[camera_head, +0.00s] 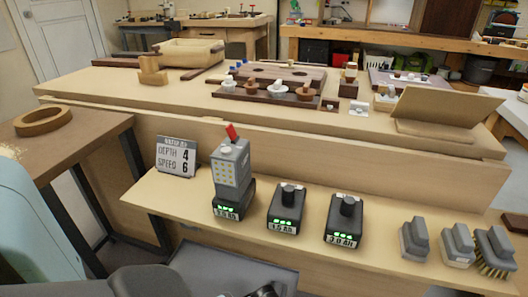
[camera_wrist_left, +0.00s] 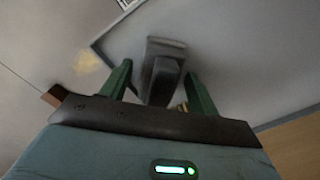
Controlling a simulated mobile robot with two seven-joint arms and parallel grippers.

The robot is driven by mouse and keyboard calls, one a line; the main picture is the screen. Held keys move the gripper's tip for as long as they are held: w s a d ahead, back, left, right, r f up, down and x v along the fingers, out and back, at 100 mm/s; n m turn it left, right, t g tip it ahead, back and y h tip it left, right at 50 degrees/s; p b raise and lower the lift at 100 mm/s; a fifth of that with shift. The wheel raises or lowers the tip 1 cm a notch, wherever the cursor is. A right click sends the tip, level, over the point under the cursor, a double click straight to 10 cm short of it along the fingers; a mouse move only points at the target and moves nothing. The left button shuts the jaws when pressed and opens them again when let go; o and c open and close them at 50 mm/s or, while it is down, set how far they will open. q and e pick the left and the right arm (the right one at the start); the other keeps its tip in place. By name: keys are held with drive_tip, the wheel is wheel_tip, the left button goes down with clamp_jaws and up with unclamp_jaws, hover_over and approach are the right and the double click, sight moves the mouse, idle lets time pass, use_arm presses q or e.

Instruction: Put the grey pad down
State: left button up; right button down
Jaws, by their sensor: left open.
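A grey pad with a dark upright handle (camera_wrist_left: 164,78) shows in the left wrist view, over a grey surface with a dark edge line. My left gripper (camera_wrist_left: 157,70) is open, with one green finger on each side of the handle and a visible gap at each side. Whether the pad rests fully on the surface is hard to tell. In the head view my left arm enters at the lower left, and its fingers cannot be made out. My right gripper is not in view.
A grey tray (camera_head: 213,262) lies below the shelf (camera_head: 160,202). On the shelf stand a sign (camera_head: 176,157), a grey tool with a red switch (camera_head: 232,165), two batteries (camera_head: 286,207) (camera_head: 344,218), two grey blocks (camera_head: 415,238) (camera_head: 458,245) and a bristled brush (camera_head: 495,250).

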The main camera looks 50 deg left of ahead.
use_arm(q)
drive_tip(key=r+p, duration=0.1)
drive_tip(key=r, duration=0.2)
drive_tip(key=r+p, duration=0.2)
drive_tip(key=r, duration=0.2)
drive_tip(key=r+p, duration=0.2)
drive_tip(key=r, duration=0.2)
drive_tip(key=shift+w+d+r, duration=0.1)
drive_tip(key=shift+w+r, duration=0.15)
drive_tip(key=shift+r+p, duration=0.3)
drive_tip(key=shift+r, duration=0.1)
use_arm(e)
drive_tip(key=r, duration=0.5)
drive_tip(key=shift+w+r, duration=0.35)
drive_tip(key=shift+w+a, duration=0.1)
